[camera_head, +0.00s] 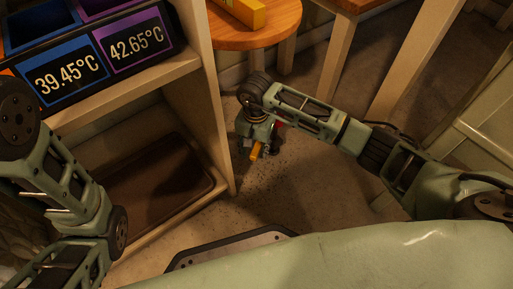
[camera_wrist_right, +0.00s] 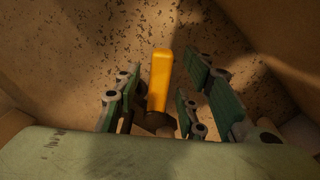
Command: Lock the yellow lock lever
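A yellow-orange lever (camera_wrist_right: 160,78) with a dark base shows in the right wrist view. It stands between the green fingers of my right gripper (camera_wrist_right: 157,95), with visible gaps on both sides. My right gripper is open and appears not to touch it. In the head view my right gripper (camera_head: 259,132) is low over the floor, right of the shelf unit, and a short yellow piece (camera_head: 257,150) shows at it. What the lever is fixed to is hidden. My left arm shows at the left, but its gripper is out of view.
A wooden shelf unit (camera_head: 205,95) with temperature displays (camera_head: 100,55) stands left of my right gripper. A round wooden stool (camera_head: 262,35) holding a yellow block (camera_head: 240,12) is behind it. Wooden legs (camera_head: 335,65) stand further right. Speckled floor (camera_head: 285,185) is free around the gripper.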

